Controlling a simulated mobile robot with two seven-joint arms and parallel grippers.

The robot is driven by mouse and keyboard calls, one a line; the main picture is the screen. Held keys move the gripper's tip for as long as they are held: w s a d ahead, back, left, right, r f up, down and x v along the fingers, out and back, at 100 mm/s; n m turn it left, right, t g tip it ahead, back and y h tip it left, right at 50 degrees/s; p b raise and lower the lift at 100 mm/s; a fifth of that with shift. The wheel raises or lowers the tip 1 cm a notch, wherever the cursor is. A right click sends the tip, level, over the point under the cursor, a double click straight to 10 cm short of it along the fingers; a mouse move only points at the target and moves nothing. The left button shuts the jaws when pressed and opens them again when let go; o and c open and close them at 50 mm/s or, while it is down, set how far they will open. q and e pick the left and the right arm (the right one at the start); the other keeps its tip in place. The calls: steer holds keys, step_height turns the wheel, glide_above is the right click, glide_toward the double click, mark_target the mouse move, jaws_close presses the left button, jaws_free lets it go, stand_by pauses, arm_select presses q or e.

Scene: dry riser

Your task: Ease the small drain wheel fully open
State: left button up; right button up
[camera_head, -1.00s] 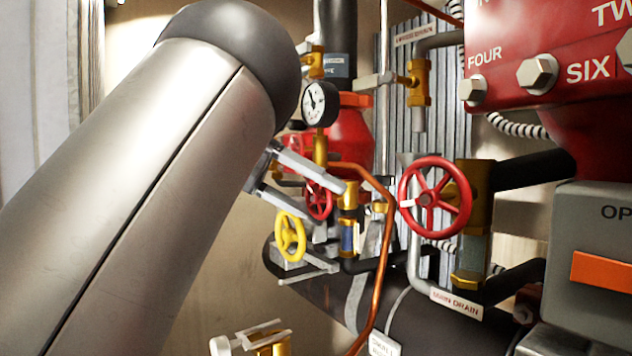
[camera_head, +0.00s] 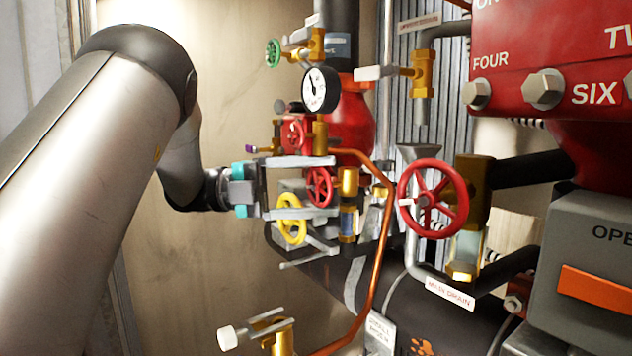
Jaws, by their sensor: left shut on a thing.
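A small red handwheel (camera_head: 319,187) sits among the brass fittings in the middle of the head view. My left gripper (camera_head: 326,187) reaches in from the left. One grey finger lies along the wheel's upper edge and the other along its lower edge, and it is shut on the wheel. The fingers hide parts of the rim. A larger red handwheel (camera_head: 433,198) is to the right, above a "MAIN DRAIN" tag (camera_head: 450,294). My right gripper is not in view.
A pressure gauge (camera_head: 320,90) stands above the gripper. A copper pipe (camera_head: 385,240) curves down right of the small wheel. A brass fitting (camera_head: 282,340) sits at the bottom. A red housing (camera_head: 545,60) and grey box (camera_head: 590,260) fill the right. Bare wall is at left.

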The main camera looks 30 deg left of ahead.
arm_select(q)
steer(key=shift+n+h, duration=0.4)
steer(key=shift+n, duration=0.1)
steer(key=o, duration=1.3)
